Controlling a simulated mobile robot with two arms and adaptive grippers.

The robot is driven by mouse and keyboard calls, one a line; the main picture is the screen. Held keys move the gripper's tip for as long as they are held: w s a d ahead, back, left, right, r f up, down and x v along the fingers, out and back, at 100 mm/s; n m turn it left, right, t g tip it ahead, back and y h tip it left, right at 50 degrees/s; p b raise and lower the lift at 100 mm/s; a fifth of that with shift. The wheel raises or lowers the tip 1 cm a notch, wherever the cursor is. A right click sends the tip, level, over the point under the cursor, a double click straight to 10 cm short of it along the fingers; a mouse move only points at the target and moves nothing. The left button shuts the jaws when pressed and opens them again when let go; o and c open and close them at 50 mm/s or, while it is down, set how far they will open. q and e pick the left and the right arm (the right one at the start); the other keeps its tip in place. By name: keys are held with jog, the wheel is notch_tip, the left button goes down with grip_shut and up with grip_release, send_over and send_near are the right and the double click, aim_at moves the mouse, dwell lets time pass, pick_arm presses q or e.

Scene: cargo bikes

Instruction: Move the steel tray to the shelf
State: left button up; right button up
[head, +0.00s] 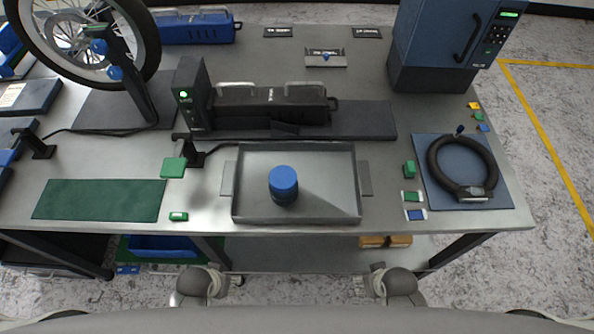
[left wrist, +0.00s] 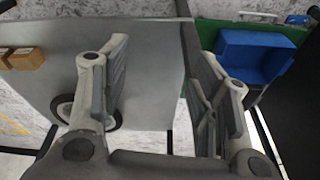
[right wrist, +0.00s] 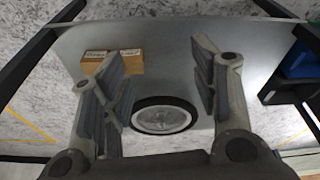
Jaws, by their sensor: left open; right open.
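The steel tray (head: 335,210) lies flat on the workbench near its front edge, with a grey handle on its left and right sides. A blue-topped dark cylinder (head: 283,185) stands inside it. My left gripper (head: 205,283) is below the front edge of the bench, left of the tray, open and empty. My right gripper (head: 392,283) is also below the front edge, right of the tray, open and empty. The lower shelf (head: 300,258) shows under the bench; it also shows between the fingers in the left wrist view (left wrist: 150,70) and in the right wrist view (right wrist: 170,75).
Cardboard boxes (head: 385,241) and a wheel (right wrist: 163,116) are on or by the shelf. A blue bin (head: 160,246) is at lower left. On the bench are a green mat (head: 100,200), a black battery in a dock (head: 270,105), a coiled lock (head: 462,165) and a blue cabinet (head: 445,45).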

pick_arm(q)
notch_tip(320, 180, up, 23)
jog(key=w+d+t+p, duration=0.1)
jog(key=w+d+p, duration=0.15)
jog(key=p, duration=0.25)
pick_arm(e)
notch_tip(320, 180, up, 26)
jog(key=w+r+t+p, duration=0.1)
jog(key=w, duration=0.1)
pick_arm(q)
jog(key=w+d+r+m+h, duration=0.2)
jog(key=w+d+r+h, duration=0.2)
jog(key=w+d+r, duration=0.55)
pick_arm(e)
jog(key=w+a+r, duration=0.1)
jog(key=w, duration=0.3)
jog(key=w+a+r+m, duration=0.1)
jog(key=w+r, duration=0.1)
jog(key=w, duration=0.3)
jog(key=w+a+r+m, duration=0.1)
jog(key=w+a+r, duration=0.1)
jog(key=w, duration=0.3)
jog(key=shift+w+t, duration=0.1)
jog(key=shift+t, duration=0.3)
pick_arm(q)
jog(key=w+a+n+g+y, duration=0.3)
jog(key=w+a+n+y, duration=0.1)
jog(key=w+a, duration=0.4)
jog(key=shift+r+g, duration=0.2)
jog(key=shift+g, duration=0.1)
